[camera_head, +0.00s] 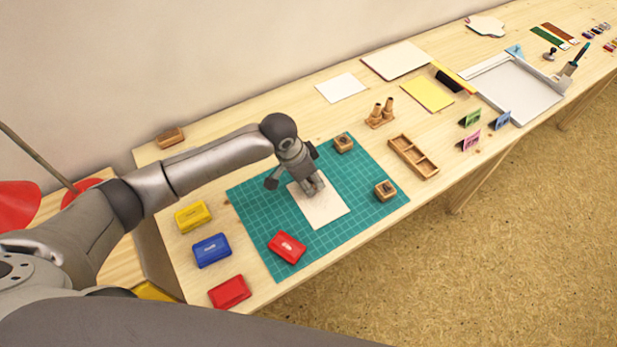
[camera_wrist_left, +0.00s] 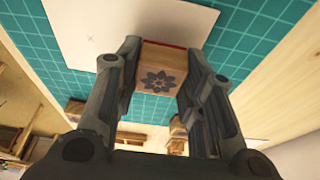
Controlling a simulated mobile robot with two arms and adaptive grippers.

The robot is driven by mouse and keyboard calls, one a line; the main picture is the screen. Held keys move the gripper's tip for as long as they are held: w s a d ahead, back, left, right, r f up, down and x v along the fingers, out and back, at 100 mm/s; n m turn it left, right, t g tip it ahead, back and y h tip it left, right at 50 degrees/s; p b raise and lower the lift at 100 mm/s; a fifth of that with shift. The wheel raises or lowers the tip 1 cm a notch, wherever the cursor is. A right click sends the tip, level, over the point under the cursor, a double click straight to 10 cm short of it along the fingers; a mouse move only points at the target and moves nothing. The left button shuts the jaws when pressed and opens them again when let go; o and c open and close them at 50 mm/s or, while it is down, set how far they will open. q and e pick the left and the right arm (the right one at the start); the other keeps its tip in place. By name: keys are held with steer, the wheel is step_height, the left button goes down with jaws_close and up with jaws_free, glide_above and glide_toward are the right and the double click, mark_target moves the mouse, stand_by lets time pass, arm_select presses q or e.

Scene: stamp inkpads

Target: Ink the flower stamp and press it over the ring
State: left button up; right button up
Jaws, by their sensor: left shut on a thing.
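My left gripper (camera_head: 314,187) is over the pale paper card (camera_head: 326,213) on the green cutting mat (camera_head: 256,207). In the left wrist view it is shut on the flower stamp (camera_wrist_left: 160,82), a wooden block with a dark flower on its face towards the camera. A red edge shows at the block's far end. The card (camera_wrist_left: 125,30) there bears a faint x mark; I cannot make out a ring. Whether the stamp touches the card is unclear. A red inkpad (camera_head: 287,247) lies on the mat's near left part. My right gripper is not in view.
Two other wooden stamps (camera_head: 343,143) (camera_head: 386,191) stand on the mat. Yellow (camera_head: 193,216), blue (camera_head: 212,250) and red (camera_head: 230,292) pads lie left of it. A wooden compartment tray (camera_head: 414,157) is to the right. The mat's near right part is clear.

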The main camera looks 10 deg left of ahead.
arm_select(q)
steer(key=shift+f, duration=0.65)
stand_by(0.5)
steer(key=shift+s, duration=0.1)
stand_by(1.0)
steer(key=shift+s+f, duration=0.1)
steer(key=shift+f, duration=0.05)
stand_by(1.0)
steer(key=shift+p, duration=0.35)
steer(key=shift+r+p, duration=0.7)
steer(key=shift+p, duration=0.1)
steer(key=shift+w, duration=0.2)
steer(key=shift+r, duration=0.1)
step_height(320, 180, up, 6)
steer(key=p, duration=0.6)
steer(key=shift+f, duration=0.25)
